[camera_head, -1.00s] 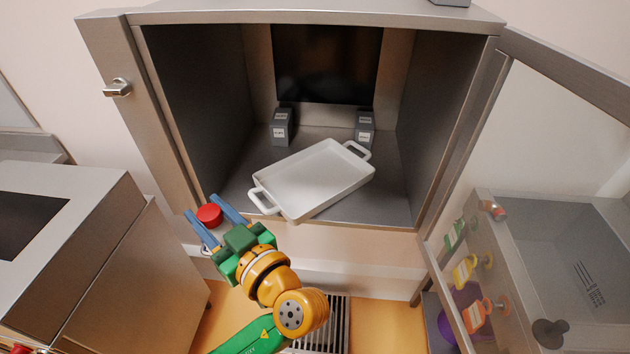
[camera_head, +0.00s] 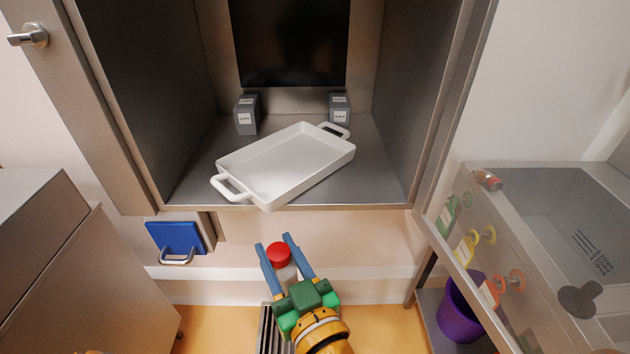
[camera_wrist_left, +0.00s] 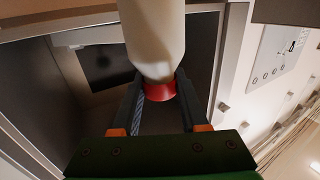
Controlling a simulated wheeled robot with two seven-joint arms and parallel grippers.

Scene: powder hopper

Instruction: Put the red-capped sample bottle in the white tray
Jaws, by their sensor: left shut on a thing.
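The white tray (camera_head: 285,166) lies empty and at an angle on the floor of the open metal cabinet, its near corner at the front edge. My left gripper (camera_head: 284,252) is below and in front of the cabinet opening. It is shut on the red-capped sample bottle (camera_head: 279,254), with its blue fingers on both sides of the cap. In the left wrist view the bottle's white body (camera_wrist_left: 154,38) shows beyond the fingers, with the red cap between them. My right gripper is not in view.
Two small grey boxes (camera_head: 246,114) (camera_head: 340,107) stand behind the tray. The cabinet's front edge (camera_head: 190,207) lies between gripper and tray. An open glass door (camera_head: 475,240) is at the right. A purple bucket (camera_head: 460,312) stands low at the right.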

